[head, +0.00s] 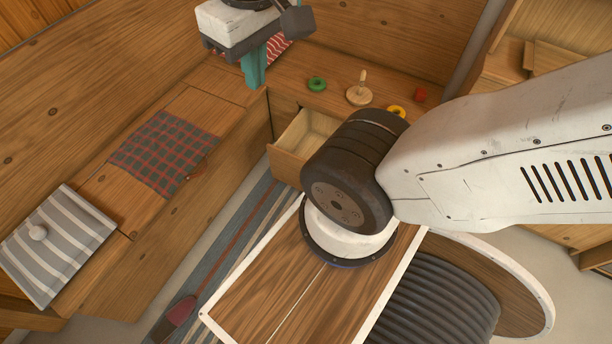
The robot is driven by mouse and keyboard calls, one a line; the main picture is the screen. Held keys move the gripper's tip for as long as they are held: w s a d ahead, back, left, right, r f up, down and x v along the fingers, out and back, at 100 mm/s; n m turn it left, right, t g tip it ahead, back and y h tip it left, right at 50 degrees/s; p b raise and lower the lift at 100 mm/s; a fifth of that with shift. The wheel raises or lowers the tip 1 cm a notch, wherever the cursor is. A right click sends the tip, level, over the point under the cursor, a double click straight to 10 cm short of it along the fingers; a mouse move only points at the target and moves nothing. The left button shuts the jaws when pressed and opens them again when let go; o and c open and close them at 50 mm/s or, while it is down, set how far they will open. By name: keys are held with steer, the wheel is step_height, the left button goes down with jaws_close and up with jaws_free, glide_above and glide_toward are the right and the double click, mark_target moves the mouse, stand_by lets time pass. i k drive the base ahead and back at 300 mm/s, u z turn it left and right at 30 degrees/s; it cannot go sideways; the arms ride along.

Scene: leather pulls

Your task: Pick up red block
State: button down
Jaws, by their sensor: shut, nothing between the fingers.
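The small red block (420,94) sits on the wooden counter at the upper right, just above my white arm link. My gripper (253,80) is at the top, left of the block and well apart from it. Its teal fingers point down over the counter corner and look shut, with nothing seen between them.
A green ring (317,84), a wooden peg stand (359,96) and a yellow ring (396,110) lie between gripper and block. A drawer (308,134) stands open below. A red striped cloth (280,48) is behind the gripper.

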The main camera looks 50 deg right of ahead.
mark_target(419, 94)
steer(key=z, duration=2.15)
steer(key=i, duration=0.3)
steer(key=u, duration=0.2)
